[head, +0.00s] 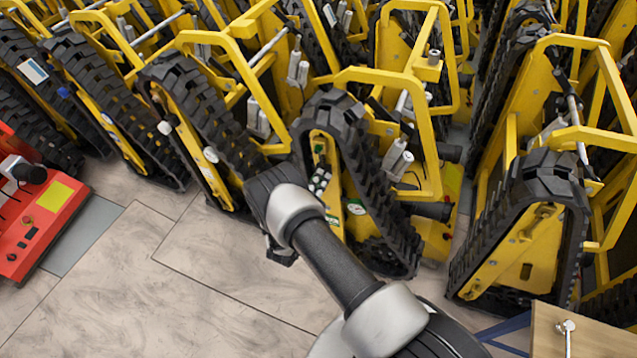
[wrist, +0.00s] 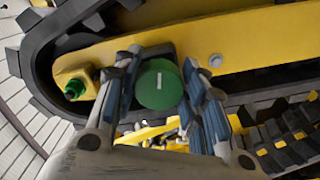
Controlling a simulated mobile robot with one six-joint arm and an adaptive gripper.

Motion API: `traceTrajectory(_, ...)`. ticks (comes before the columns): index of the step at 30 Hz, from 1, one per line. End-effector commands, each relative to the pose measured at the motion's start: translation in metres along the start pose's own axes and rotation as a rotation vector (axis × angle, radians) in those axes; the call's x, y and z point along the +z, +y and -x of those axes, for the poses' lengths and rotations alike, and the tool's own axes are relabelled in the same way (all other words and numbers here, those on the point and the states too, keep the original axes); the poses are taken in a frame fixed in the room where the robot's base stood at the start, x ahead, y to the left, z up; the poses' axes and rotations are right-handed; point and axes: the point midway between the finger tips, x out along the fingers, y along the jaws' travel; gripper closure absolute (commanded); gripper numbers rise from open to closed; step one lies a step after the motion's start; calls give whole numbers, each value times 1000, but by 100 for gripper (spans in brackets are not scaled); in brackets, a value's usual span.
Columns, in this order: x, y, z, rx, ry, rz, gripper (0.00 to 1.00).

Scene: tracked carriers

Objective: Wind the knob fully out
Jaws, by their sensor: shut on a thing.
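The knob (wrist: 160,88) is a round green disc with a short white upright mark on its face, set in the side of a yellow tracked carrier (wrist: 255,42). In the wrist view the two fingers of my gripper (wrist: 163,62) stand on its left and right and are shut on it. How far the knob stands out from the carrier cannot be told. In the head view my gripper (head: 320,182) reaches the side of the middle carrier (head: 349,192); the knob cannot be made out there.
A smaller green fitting (wrist: 75,89) sits left of the knob, near the black track (wrist: 38,48). Several yellow carriers crowd closely around. A red machine (head: 38,220) stands at the left and a wooden top (head: 585,335) at lower right. The floor (head: 190,285) at lower left is clear.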

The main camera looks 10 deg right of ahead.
Motion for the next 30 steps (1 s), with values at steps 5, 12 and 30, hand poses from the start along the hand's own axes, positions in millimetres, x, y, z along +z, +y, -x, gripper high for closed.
traceTrajectory(5,0,0,0,-1,-1,60,85)
traceTrajectory(12,0,0,0,-1,-1,89,85)
traceTrajectory(30,0,0,0,0,-1,89,44)
